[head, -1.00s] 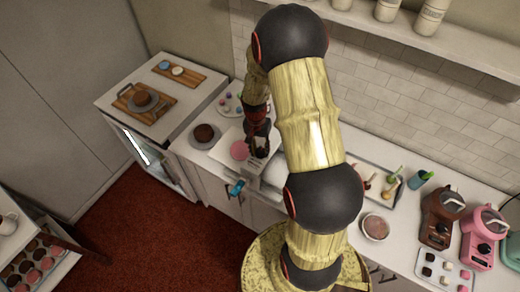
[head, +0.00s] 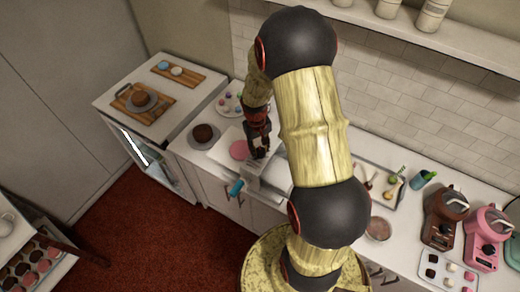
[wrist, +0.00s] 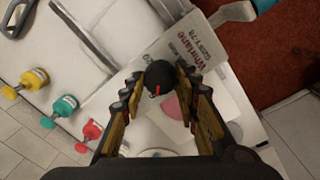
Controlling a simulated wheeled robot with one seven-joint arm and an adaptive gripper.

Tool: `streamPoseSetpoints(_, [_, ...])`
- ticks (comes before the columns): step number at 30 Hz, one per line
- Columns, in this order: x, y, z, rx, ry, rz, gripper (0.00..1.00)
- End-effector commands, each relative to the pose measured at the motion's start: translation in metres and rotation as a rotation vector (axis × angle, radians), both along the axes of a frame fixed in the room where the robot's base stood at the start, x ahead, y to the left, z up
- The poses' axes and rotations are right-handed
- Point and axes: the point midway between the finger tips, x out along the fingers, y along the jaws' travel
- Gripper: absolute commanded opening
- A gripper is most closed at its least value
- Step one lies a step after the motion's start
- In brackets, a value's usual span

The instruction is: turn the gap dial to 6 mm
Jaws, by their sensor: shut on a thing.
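The gap dial is a round black knob (wrist: 159,74) with a small red mark, in the middle of the wrist view. It sits on a white machine (wrist: 203,28) with red lettering. My gripper (wrist: 160,82) is shut on the dial, with one ridged finger on each side of it. The scale numbers around the dial are mostly hidden or too small to read. In the head view my gripper (head: 259,150) reaches down onto the machine on the counter, and the dial is hidden there.
A pink disc (head: 239,150) lies beside my gripper, and a teal handle (head: 236,187) sticks out at the counter's front. A chocolate cake (head: 203,132) stands to the left. Several coloured items (wrist: 65,105) lie at the left of the wrist view. Mixers (head: 486,236) stand far right.

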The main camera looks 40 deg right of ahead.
Motion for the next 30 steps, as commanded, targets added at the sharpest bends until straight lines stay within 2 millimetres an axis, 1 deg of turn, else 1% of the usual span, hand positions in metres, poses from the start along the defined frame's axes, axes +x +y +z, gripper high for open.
streamPoseSetpoints(6, [0.0006, -0.0002, 0.0004, -0.001, -0.002, 0.042, 0.06])
streamPoseSetpoints(18, [0.0006, -0.0003, 0.0005, -0.001, -0.002, 0.049, 0.06])
streamPoseSetpoints(19, [0.0006, -0.0003, 0.0005, -0.001, -0.002, 0.049, 0.32])
streamPoseSetpoints(28, [0.0002, -0.0001, 0.0002, 0.000, -0.001, 0.049, 0.49])
streamPoseSetpoints(30, [0.0001, -0.0001, 0.0002, 0.000, 0.000, 0.049, 0.50])
